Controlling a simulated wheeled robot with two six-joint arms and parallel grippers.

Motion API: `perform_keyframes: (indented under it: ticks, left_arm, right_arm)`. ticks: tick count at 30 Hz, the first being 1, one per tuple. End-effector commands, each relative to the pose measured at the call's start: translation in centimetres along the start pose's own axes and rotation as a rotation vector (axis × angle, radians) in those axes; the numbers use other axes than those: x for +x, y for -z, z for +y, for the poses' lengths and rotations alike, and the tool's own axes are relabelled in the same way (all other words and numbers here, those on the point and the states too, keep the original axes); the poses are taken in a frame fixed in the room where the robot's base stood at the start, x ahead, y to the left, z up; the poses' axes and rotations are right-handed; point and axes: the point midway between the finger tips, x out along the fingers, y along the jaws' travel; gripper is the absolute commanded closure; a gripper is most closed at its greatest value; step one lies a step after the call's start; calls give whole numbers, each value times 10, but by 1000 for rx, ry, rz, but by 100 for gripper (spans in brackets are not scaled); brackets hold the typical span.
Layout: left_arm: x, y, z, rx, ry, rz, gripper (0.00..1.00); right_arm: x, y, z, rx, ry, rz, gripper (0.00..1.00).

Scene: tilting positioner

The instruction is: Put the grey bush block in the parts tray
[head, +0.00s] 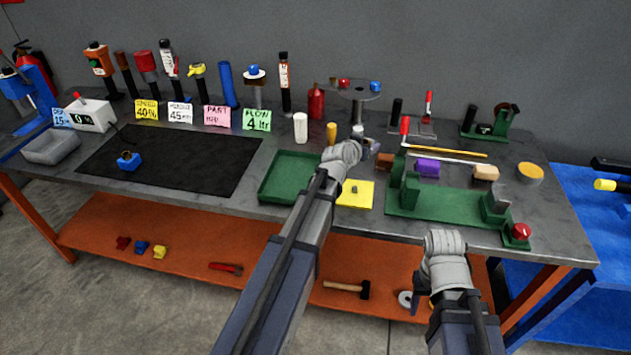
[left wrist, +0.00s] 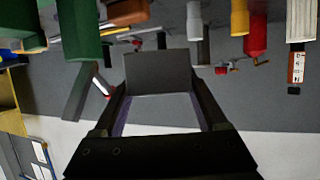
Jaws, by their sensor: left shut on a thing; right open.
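My left gripper (head: 370,147) is over the middle of the bench, behind the yellow pad and right of the green tray. In the left wrist view it is shut on the grey bush block (left wrist: 160,72), which sits between the two fingers. In the head view my own wrist and gripper mostly hide the block. A shallow green tray (head: 268,190) lies empty on the bench, left of my left forearm; I take it as the parts tray. My right gripper (head: 444,238) is open at the bench's front edge, its fingers hard to make out.
A grey bin (head: 52,146) stands at the far left. The green fixture (head: 450,205) and a purple block (head: 428,168) are to the right. A yellow pad (head: 356,193) lies beside the tray. A round-topped stand (head: 358,92) rises behind my left gripper. Bottles and tools line the back.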

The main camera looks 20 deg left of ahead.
Motion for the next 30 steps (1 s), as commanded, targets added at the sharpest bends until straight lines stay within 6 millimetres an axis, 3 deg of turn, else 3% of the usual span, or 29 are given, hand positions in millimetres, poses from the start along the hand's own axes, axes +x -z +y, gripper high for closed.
perform_keyframes:
  ticks: [5,8,15,21,25,30]
  left_arm:
    - [-4,-4,-17,-9,22,3,100]
    - [-10,-10,-43,-22,53,3,100]
    - [-36,-32,-127,-67,161,2,100]
    - [-59,-48,-181,-96,233,2,100]
    - [-67,-53,-197,-105,256,2,100]
    - [-69,-54,-202,-108,262,2,100]
  right_arm:
    - [2,0,0,0,0,0,36]
    - [6,0,-1,0,0,0,36]
    - [17,1,-2,0,0,0,36]
    - [22,1,-2,0,0,0,36]
    - [24,1,-2,0,0,0,36]
    - [24,1,-2,0,0,0,36]
